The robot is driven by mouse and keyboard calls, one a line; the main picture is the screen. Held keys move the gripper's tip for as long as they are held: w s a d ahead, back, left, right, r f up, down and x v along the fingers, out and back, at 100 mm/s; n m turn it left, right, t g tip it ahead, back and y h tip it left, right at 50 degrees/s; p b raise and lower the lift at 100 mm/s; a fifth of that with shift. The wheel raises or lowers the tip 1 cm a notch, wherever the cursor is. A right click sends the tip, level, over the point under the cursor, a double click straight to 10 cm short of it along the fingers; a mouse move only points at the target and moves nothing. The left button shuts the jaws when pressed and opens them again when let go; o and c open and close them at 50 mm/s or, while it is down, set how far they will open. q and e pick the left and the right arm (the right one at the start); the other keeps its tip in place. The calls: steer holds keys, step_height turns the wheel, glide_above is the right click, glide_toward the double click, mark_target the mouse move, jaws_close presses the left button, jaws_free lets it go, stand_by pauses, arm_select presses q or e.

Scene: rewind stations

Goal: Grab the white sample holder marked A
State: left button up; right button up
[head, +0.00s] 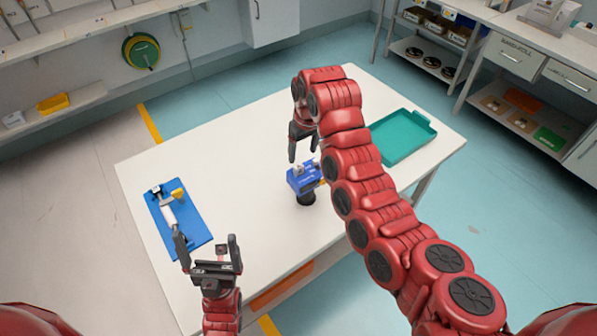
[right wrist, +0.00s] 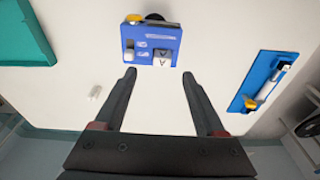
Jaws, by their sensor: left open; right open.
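A small white block (right wrist: 163,60) with a dark letter that looks like A sits at the edge of a blue station (right wrist: 150,42) in the right wrist view. The blue station also shows in the head view (head: 303,182), standing on a dark round base on the table. My right gripper (right wrist: 159,75) is open and empty; its fingertips lie just short of the station, with the marked block roughly between their lines. It also shows in the head view (head: 304,152), above and behind the station. My left gripper (head: 209,243) is open over the table's near-left edge.
A blue board (head: 190,235) with a white roller lies on the left of the white table (head: 245,130). A teal tray (head: 424,122) lies at the back right. My right arm hides part of the table.

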mark_target(299, 166)
steer(key=shift+w+f+p, duration=0.1)
steer(key=shift+f+p, duration=0.25)
steer(key=shift+f, duration=0.5)
steer(key=f+p, duration=0.2)
steer(key=a+f+p, duration=0.1)
steer(key=f, duration=0.1)
steer(key=shift+w, duration=0.25)
steer(key=shift+w+f, duration=0.15)
steer(key=shift+f, duration=0.55)
jaws_close()
